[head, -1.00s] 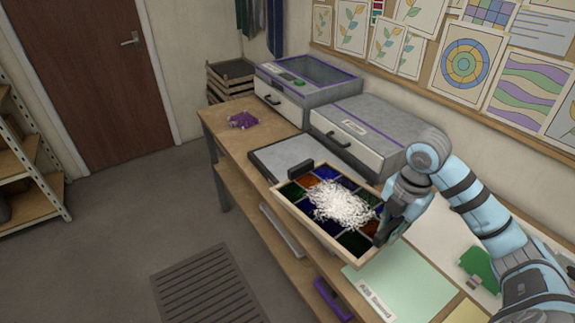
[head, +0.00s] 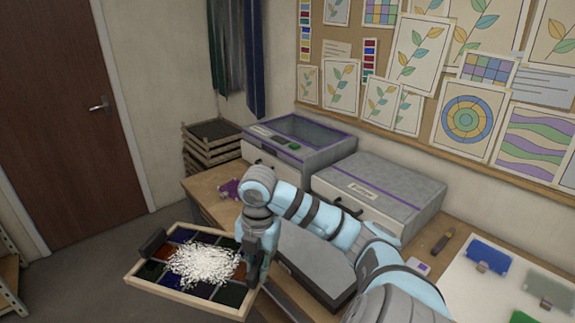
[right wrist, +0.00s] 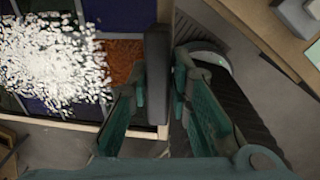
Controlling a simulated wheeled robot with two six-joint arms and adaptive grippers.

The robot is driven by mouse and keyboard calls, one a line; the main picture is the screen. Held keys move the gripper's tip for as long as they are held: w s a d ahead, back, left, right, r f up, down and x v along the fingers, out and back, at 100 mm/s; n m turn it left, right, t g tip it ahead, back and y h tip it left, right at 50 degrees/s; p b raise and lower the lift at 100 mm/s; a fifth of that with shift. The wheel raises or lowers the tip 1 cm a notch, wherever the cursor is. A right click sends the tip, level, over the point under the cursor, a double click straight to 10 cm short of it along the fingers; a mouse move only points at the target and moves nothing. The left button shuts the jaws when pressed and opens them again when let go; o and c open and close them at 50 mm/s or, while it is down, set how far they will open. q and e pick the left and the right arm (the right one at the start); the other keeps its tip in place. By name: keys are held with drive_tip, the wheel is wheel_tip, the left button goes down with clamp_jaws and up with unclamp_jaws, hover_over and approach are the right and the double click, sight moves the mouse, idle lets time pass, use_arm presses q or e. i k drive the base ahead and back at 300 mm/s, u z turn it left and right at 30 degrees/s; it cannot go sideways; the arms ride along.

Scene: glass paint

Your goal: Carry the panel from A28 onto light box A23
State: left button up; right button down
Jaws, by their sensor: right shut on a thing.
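The panel (head: 165,285) is a pale wooden frame around dark blue, green, red and orange glass squares, with a heap of white shreds on top. My right gripper (head: 255,268) is shut on the dark handle at its right end, also seen in the right wrist view (right wrist: 157,75). The panel hangs left of the bench, over the floor, roughly level. A flat grey slab (head: 318,262) lies on the bench, partly hidden by my arm; I cannot read A23 or A28 on anything. My left gripper is not in view.
A purple piece (head: 229,189) lies on the bench (head: 203,184). Coloured pieces lie on a white board at the right. Wooden crates (head: 211,150) stand in the corner.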

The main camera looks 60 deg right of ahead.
sight(313, 246)
drive_tip(key=z, duration=0.1)
drive_tip(key=i, duration=0.7)
drive_tip(key=z, duration=1)
drive_tip(key=i, duration=0.55)
drive_tip(key=z, duration=0.65)
